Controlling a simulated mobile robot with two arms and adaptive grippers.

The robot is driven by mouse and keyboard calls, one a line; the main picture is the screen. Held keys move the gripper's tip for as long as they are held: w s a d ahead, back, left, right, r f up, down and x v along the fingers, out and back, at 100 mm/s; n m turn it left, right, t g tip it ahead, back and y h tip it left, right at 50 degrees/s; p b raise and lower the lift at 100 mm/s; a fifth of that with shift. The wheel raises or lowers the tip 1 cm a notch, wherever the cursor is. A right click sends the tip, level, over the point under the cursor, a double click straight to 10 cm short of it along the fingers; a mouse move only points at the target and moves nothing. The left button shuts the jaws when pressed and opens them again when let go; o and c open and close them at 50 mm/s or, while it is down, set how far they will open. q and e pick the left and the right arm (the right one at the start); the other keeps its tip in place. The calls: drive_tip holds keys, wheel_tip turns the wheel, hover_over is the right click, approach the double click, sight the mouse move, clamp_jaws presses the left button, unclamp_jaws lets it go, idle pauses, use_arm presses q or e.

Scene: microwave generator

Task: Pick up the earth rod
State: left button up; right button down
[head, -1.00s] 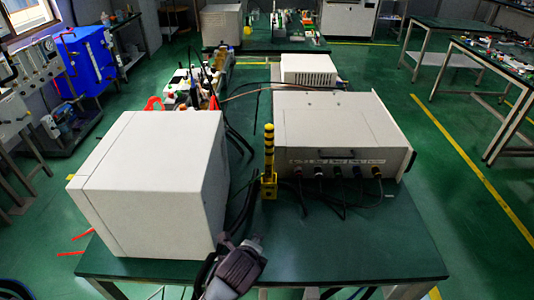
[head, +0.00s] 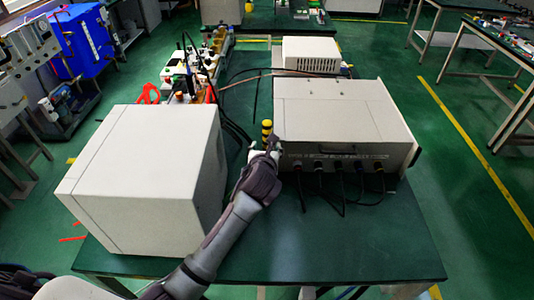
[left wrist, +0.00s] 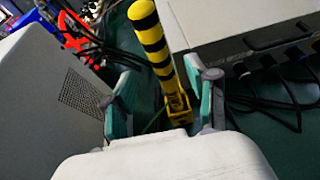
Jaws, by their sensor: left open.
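The earth rod (head: 266,130) is a yellow and black banded rod, upright on the green table between two white boxes. In the head view my left gripper (head: 264,152) covers its lower part, so only the top shows. In the left wrist view the rod (left wrist: 156,45) stands in a yellow base (left wrist: 178,106). There my left gripper (left wrist: 160,100) is open, with one finger on each side of the rod. The right finger is close to the rod; I cannot tell whether it touches. My right gripper is not in view.
A large white box (head: 145,180) stands left of the rod and a white unit (head: 345,120) with black cables (head: 335,190) stands right of it. The gap between them is narrow. The table's front right (head: 370,240) is clear. Bottles and clutter (head: 195,75) lie behind.

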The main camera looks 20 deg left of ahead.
use_arm(q)
drive_tip(key=shift+w+a+f, duration=0.1)
drive_tip(key=shift+w+f, duration=0.15)
drive_tip(key=shift+w, duration=0.35)
drive_tip(key=shift+w+a+f, duration=0.1)
drive_tip(key=shift+w+f, duration=0.05)
drive_tip(key=shift+w, duration=0.2)
drive_tip(key=shift+w+a, duration=0.1)
drive_tip(key=shift+w, duration=0.15)
drive_tip(key=p+x, duration=0.1)
drive_tip(key=x, duration=0.3)
drive_tip(key=shift+w+f, duration=0.1)
drive_tip(key=shift+f, duration=0.1)
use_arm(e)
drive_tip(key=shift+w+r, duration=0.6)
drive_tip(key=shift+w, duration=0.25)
use_arm(q)
drive_tip(key=shift+c, duration=0.8)
clamp_jaws()
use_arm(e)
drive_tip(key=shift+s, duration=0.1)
